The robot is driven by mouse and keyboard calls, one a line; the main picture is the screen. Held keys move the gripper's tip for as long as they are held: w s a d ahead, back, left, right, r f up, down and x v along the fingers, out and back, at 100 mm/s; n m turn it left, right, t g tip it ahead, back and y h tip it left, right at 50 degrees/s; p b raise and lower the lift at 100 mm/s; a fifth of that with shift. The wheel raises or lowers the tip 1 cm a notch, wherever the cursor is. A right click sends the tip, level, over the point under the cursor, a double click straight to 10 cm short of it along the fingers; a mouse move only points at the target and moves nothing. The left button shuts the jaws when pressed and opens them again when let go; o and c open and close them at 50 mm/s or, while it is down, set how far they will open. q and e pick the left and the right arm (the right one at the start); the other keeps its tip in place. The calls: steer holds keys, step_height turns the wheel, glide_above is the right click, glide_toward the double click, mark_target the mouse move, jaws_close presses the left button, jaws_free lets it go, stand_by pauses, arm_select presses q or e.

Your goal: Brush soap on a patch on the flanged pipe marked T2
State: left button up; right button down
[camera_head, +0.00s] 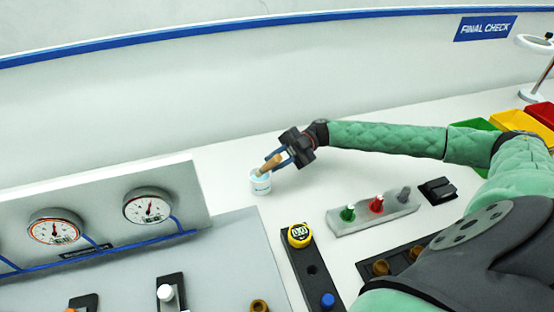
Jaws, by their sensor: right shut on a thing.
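My right gripper (287,157) reaches in from the right over the back of the table. It is shut on a wooden-handled brush (271,163). The brush slants down into a small white pot (261,183) with a pale blue band and lettering too small to read. The brush's lower end is hidden in the pot. I cannot make out a flanged pipe marked T2 in this view. My left gripper is not in view.
A panel with two gauges (147,206) stands at the left. A black strip (308,266) carries a yellow-ringed gauge (299,235). A grey tray (374,216) holds green, red and grey pieces. Coloured bins (522,125) sit at the far right. Bare table lies around the pot.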

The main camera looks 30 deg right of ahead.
steer(key=shift+f+b, duration=0.3)
steer(key=shift+f, duration=0.3)
stand_by(1.4)
steer(key=shift+r, duration=0.15)
step_height(320, 180, up, 7)
steer(key=p, duration=0.3)
stand_by(0.6)
stand_by(0.6)
